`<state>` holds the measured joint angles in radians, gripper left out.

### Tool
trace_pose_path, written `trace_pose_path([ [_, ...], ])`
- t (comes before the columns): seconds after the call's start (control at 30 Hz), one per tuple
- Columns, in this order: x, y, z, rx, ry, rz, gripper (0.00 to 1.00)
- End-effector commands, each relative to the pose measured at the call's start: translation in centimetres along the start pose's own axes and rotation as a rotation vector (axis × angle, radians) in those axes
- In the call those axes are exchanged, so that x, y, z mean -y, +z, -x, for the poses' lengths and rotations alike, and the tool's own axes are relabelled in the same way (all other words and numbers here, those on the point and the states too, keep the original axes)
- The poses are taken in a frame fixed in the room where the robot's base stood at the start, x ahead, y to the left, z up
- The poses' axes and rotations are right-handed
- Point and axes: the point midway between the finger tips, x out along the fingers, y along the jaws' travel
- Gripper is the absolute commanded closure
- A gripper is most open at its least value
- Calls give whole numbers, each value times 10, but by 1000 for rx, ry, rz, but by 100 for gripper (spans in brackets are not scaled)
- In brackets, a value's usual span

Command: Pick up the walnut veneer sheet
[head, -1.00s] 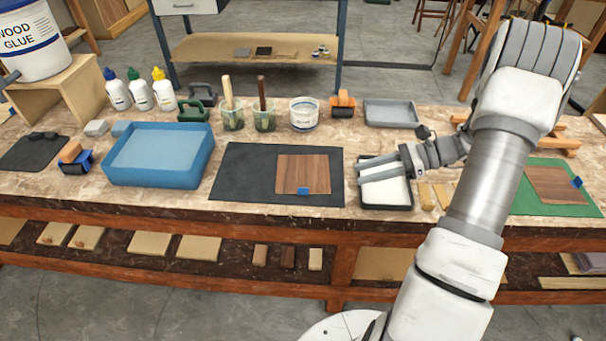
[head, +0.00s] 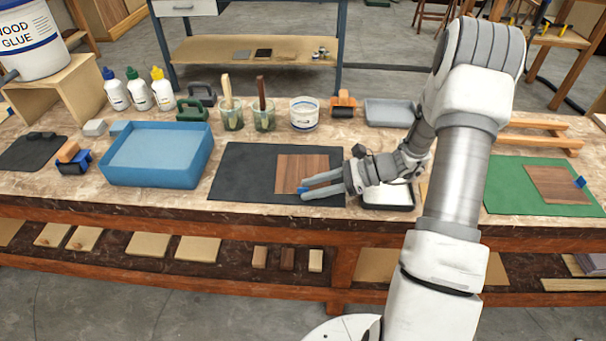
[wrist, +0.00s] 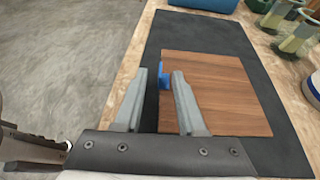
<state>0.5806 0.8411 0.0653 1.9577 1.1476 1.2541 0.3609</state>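A walnut veneer sheet (head: 292,168) lies flat on the black mat (head: 240,175) in the middle of the bench. A blue tab (wrist: 164,79) sits on its front edge. My gripper (head: 303,188) is open and empty. In the wrist view its fingertips (wrist: 160,74) appear on either side of the tab, one over the sheet (wrist: 215,85) and one over the mat. I cannot tell the height left between fingers and sheet. In the head view my gripper hides the sheet's front right corner. A similar brown sheet (head: 555,183) with a blue tab lies on the green mat (head: 505,195) at right.
A blue tray (head: 150,178) stands left of the black mat. Brush jars (head: 231,119), a white tub (head: 304,115) and an orange-handled tool (head: 343,103) stand behind it. A small black-rimmed tray (head: 390,206) is partly hidden under my arm.

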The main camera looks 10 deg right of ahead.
Motion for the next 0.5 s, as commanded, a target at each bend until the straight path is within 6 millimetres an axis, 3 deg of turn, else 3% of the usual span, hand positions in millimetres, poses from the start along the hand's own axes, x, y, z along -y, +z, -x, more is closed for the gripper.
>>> trace_pose_path([
  [0.2, 0, 0, -2, -1, -1, 0, 61],
  [0.4, 0, 0, -2, 0, -1, 0, 97],
  [0.5, 0, 0, -2, 0, -1, 0, 100],
])
